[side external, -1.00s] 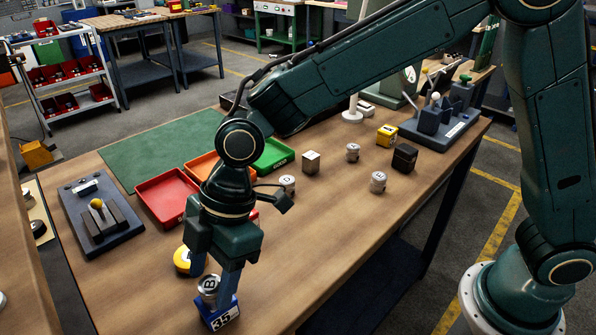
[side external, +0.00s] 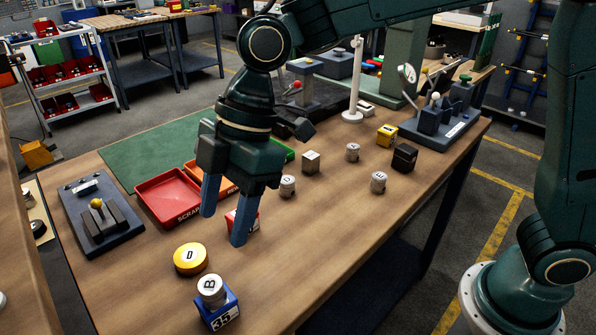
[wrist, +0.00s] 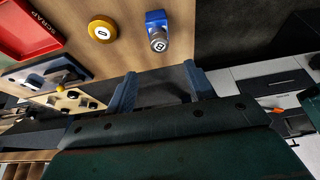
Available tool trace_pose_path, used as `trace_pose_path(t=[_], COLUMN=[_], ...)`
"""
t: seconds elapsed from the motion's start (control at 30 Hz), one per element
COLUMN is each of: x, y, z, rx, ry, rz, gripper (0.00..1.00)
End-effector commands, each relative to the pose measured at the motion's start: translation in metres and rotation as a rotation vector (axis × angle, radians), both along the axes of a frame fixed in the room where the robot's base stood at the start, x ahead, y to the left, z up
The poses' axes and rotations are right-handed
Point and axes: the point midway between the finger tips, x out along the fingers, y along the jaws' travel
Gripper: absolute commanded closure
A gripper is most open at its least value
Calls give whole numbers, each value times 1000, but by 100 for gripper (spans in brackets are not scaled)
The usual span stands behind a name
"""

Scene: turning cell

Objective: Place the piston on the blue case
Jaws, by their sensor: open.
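A silver piston (side external: 211,289) marked B stands upright on the blue case (side external: 224,317), which is labelled 35, near the table's front edge. In the wrist view the piston (wrist: 158,43) is seen on the blue case (wrist: 155,16). My gripper (side external: 225,227) is open and empty, above and behind the piston in the side view. Its fingers are clear of the piston and point down. In the wrist view my gripper (wrist: 160,82) shows nothing between its fingers.
A red block (side external: 232,219) is partly hidden behind my fingers. A red scrap tray (side external: 165,196) and several pistons, such as one marked E (side external: 378,182), are farther back. The table's right front is clear.

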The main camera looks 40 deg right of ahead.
Motion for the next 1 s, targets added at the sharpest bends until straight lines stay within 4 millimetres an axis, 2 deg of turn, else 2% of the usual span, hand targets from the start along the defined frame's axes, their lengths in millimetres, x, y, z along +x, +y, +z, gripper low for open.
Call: trace_pose_path(t=[0.4, 0.57, 0.77, 1.0], x=[0, 0, -2, -18], y=[0, -8, -41, -109], z=[0, 4, 19, 42], rx=[0, -1, -6, -11], ry=[-1, -4, -14, -29], rz=[-1, -32, -166, -452], gripper=[46, 46, 46, 46])
